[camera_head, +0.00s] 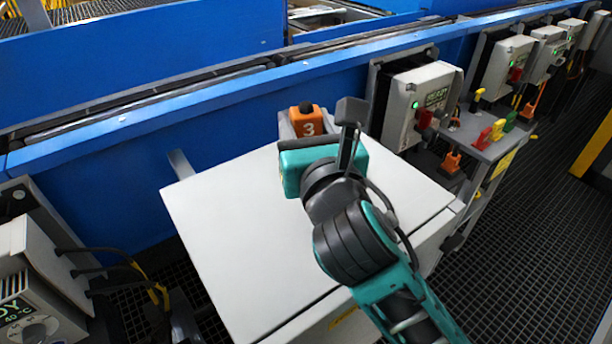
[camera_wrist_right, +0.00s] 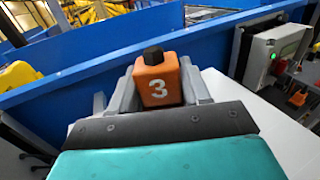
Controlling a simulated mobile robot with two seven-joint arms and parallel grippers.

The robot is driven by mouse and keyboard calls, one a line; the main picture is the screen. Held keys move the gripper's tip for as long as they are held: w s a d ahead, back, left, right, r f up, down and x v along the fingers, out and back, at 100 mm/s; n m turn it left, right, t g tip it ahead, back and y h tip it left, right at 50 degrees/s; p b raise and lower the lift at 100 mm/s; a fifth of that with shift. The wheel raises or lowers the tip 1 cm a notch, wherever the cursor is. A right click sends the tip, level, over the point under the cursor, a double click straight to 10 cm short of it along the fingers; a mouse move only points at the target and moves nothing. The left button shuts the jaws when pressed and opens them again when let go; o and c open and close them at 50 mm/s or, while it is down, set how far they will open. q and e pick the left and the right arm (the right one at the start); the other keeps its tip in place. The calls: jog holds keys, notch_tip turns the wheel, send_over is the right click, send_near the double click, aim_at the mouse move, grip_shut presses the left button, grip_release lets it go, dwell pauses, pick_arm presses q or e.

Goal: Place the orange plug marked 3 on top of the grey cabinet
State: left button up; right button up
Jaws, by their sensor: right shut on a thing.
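The orange plug marked 3 (camera_head: 308,122) is between the fingers of my right gripper (camera_head: 306,128), with its black knob upward. It also shows in the right wrist view (camera_wrist_right: 158,82), upright between the two grey fingers (camera_wrist_right: 160,92). My right gripper is shut on it. The grey cabinet (camera_head: 225,225) has a flat, pale top below my right arm, and the plug is over its far edge. The plug's lower end is hidden, so I cannot tell whether it touches the top. My left gripper is not in view.
A blue conveyor wall (camera_head: 130,145) runs behind the cabinet. A control box with a green light (camera_head: 420,105) stands to the right. A small shelf (camera_head: 490,145) there holds red, yellow and green plugs. Another box (camera_head: 30,285) is at the left. Most of the cabinet top is clear.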

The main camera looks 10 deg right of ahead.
notch_tip(320, 180, down, 7)
jog(key=shift+f+b, duration=0.2)
jog(key=shift+b, duration=1.05)
jog(key=shift+f, duration=0.3)
jog(key=shift+f, duration=0.2)
jog(key=o, duration=1.1)
jog(key=shift+o, duration=0.2)
